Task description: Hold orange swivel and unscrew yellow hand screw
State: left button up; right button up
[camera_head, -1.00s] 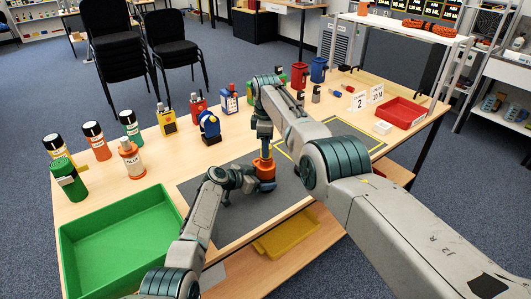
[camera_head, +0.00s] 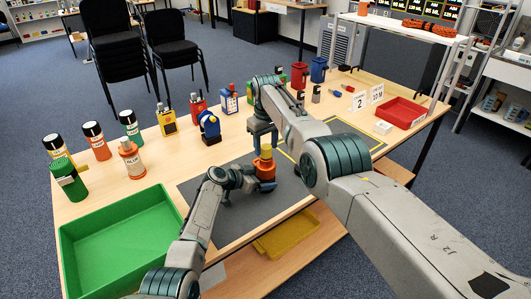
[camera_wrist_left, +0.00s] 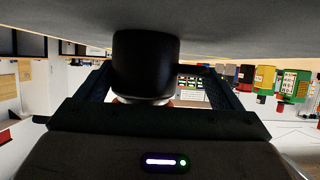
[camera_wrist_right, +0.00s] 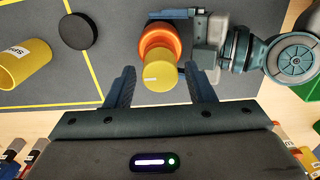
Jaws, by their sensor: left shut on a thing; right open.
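The orange swivel (camera_head: 264,172) stands upright at the middle of the dark mat. The yellow hand screw (camera_head: 266,152) sits on top of it; both also show in the right wrist view, the screw (camera_wrist_right: 160,76) in front of the swivel (camera_wrist_right: 155,36). My left gripper (camera_head: 250,180) is shut on the swivel from the left side. In the left wrist view a dark cylindrical part (camera_wrist_left: 146,65) stands between its fingers. My right gripper (camera_head: 262,130) is open and empty above the screw. Its fingers (camera_wrist_right: 161,88) are spread to either side of the screw, apart from it.
A green tray (camera_head: 72,232) stands at the front left, a red tray (camera_head: 428,113) at the right. Several bottles and a blue device (camera_head: 209,127) line the back. In the right wrist view a yellow cylinder (camera_wrist_right: 22,65) and black disc (camera_wrist_right: 76,31) lie left.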

aim_at(266, 146)
jog(key=c, duration=0.8)
jog(key=shift+o, duration=0.2)
jog(key=n, duration=1)
jog(key=o, duration=0.8)
jog(key=shift+c, duration=0.2)
jog(key=shift+r, duration=2.05)
